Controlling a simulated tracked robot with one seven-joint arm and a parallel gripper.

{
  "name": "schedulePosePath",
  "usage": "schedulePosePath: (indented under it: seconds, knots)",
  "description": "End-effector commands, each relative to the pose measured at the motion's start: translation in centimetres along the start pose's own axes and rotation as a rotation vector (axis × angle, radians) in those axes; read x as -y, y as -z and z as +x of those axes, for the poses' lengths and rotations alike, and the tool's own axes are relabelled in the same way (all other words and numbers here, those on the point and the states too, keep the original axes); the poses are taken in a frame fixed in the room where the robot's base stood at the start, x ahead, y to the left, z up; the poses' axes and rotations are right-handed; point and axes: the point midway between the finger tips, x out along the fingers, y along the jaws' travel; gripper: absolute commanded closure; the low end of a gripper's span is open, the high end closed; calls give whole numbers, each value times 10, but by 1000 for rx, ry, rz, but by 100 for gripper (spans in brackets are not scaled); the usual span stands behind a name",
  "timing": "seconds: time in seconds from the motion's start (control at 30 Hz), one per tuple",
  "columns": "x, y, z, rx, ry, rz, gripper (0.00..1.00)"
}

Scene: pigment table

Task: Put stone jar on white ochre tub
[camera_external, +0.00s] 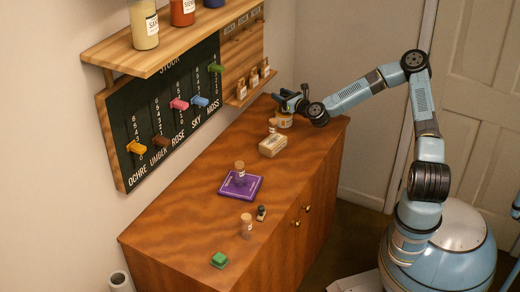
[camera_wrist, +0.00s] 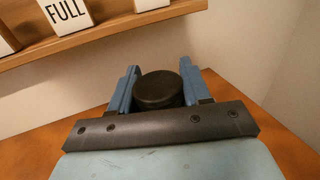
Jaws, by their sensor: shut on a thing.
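My gripper (camera_external: 291,102) is over the far end of the wooden cabinet top. In the wrist view its two blue fingers are shut on a dark, round-topped thing, which I take for the stone jar (camera_wrist: 158,90); only its top and upper side show. In the external view the gripper mostly hides it. A pale tub with a yellowish band, which looks like the white ochre tub (camera_external: 285,121), stands directly under the gripper. I cannot tell whether the jar touches the tub.
A small corked bottle (camera_external: 272,126) and a pale block (camera_external: 272,146) stand close by the tub. Nearer are a purple tray (camera_external: 227,187) with a corked jar (camera_external: 240,170), another corked jar (camera_external: 246,226), a small dark bottle (camera_external: 261,213) and a green block (camera_external: 219,260). Wall shelves border the left.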

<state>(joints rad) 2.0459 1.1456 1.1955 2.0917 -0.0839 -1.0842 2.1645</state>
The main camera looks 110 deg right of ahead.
Motion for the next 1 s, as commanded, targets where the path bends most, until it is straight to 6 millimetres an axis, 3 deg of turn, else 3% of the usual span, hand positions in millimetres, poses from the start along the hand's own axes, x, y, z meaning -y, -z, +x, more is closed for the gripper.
schedulePosePath:
  seconds: [0.2, 0.23, 0.5, 0.8, 1.0]
  knots:
    - [0, 1, 0, 0, 0, 0, 86]
    - [0, 2, 0, 0, 0, 0, 52]
    - [0, 1, 0, 0, 0, 0, 27]
    - [0, -1, 0, 0, 0, 0, 27]
    - [1, 0, -25, -1, 0, 0, 27]
